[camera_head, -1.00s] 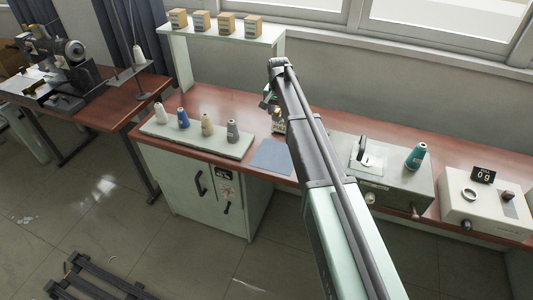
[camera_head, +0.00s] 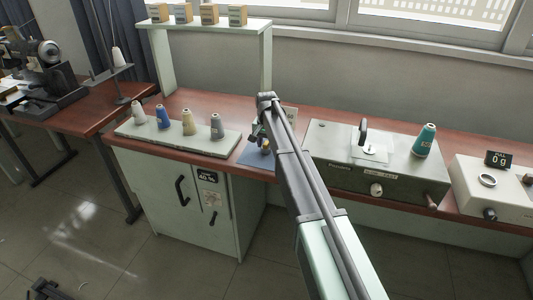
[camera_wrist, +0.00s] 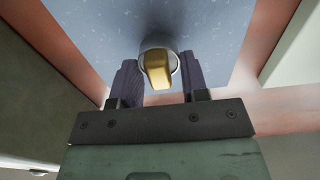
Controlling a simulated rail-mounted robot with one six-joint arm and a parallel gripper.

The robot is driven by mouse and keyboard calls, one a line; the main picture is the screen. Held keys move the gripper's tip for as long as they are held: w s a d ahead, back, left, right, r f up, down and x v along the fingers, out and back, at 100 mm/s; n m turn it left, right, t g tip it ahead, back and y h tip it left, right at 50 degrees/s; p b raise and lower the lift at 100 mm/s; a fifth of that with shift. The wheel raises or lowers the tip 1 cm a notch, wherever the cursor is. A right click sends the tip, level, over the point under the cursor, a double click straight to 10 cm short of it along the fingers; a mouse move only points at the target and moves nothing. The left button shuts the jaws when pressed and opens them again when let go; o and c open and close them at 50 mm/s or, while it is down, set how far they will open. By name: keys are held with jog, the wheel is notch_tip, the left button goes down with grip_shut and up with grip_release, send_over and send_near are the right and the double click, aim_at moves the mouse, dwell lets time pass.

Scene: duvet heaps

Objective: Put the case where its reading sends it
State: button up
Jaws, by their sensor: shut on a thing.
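My gripper (camera_wrist: 160,80) is shut on a small round pale thing with a gold tab, which looks like the case (camera_wrist: 157,68). The two dark fingers press on its sides. Behind it in the wrist view is the speckled blue-grey mat (camera_wrist: 90,25); I cannot tell whether the case touches it. In the head view my gripper (camera_head: 262,143) is over the mat (camera_head: 247,158), with a bit of yellow showing below it. The scale display (camera_head: 498,159) shows 0 g. No reading on the case is legible.
Several thread cones stand on a pale board (camera_head: 150,137) left of the mat. A grey-green device (camera_head: 330,143) with a teal cone (camera_head: 425,140) is right of my arm. A scale (camera_head: 470,190) stands farther right. Several small boxes (camera_head: 209,13) line the shelf. A cabinet (camera_head: 165,190) is below.

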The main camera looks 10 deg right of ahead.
aim_at(267, 142)
jog(key=shift+f, duration=0.45)
jog(key=o, duration=1)
notch_tip(267, 142, up, 13)
jog(key=p, duration=1.3)
jog(key=s+a+n, duration=0.1)
jog(key=s+n, duration=0.4)
jog(key=s, duration=3.1)
jog(key=shift+s+a+f+n, duration=0.15)
jog(key=shift+f+n, duration=0.15)
jog(key=shift+n, duration=0.1)
